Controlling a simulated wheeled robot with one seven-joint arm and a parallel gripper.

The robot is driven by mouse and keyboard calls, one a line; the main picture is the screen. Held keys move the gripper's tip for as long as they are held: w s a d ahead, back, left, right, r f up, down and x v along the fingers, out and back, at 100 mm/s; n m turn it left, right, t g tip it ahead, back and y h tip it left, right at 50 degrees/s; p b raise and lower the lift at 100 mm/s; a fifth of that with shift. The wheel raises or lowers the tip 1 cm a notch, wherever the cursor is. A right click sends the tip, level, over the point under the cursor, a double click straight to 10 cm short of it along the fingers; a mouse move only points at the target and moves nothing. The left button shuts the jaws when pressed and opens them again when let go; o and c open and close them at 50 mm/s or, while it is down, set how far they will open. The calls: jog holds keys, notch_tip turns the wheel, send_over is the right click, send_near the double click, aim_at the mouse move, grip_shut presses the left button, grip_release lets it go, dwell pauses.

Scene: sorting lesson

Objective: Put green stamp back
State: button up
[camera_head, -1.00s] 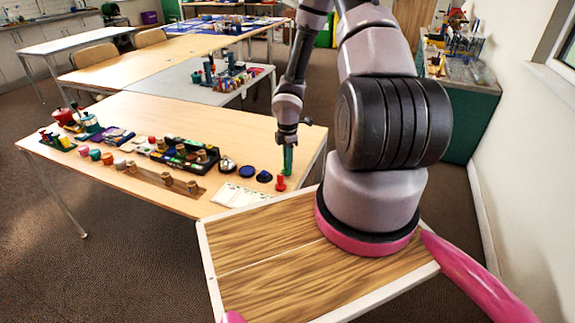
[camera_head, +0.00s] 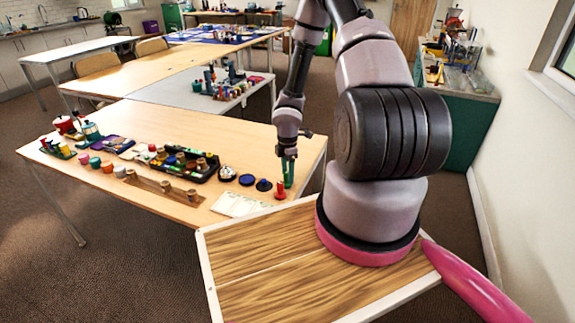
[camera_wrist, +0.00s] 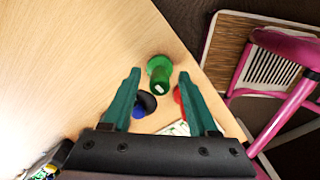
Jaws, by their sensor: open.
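The green stamp (camera_wrist: 160,72) stands on the wooden table (camera_head: 140,122) near its right corner. In the wrist view it lies between and just beyond the tips of my gripper (camera_wrist: 159,78). The teal fingers are apart and do not visibly touch it. In the head view my gripper (camera_head: 288,172) points down over the table's right end, and its fingers are hard to tell from the stamp there. A red stamp (camera_head: 280,190) stands close by in front; it is partly hidden behind the right finger in the wrist view (camera_wrist: 179,95).
White cards (camera_head: 238,205), a silver bell (camera_head: 227,173) and a black tray (camera_head: 204,174) of stamps lie further left. The wooden tabletop behind them is mostly clear.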

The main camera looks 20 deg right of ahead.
jog(key=s+r+m+t+h, duration=0.15)
jog(key=r+m, duration=0.25)
jog(key=r, duration=0.9)
jog(key=s+r+m, duration=0.2)
jog(key=r+m, duration=0.2)
jog(key=r, duration=0.8)
jog(key=s+r+m+t+h, duration=0.15)
jog(key=r+m, duration=0.25)
jog(key=r, duration=0.9)
jog(key=s+a+r+m+t+y, duration=0.2)
jog(key=s+a+r+m, duration=0.2)
jog(key=s+r, duration=0.3)
jog(key=s+a+r+m+t+y, duration=0.2)
jog(key=s+a+r+m+y, duration=0.1)
jog(key=s+r+m, duration=0.3)
notch_tip(320, 180, up, 2)
jog(key=shift+s+a+r, duration=0.25)
jog(key=shift+s+a, duration=0.2)
jog(key=shift+s, duration=0.45)
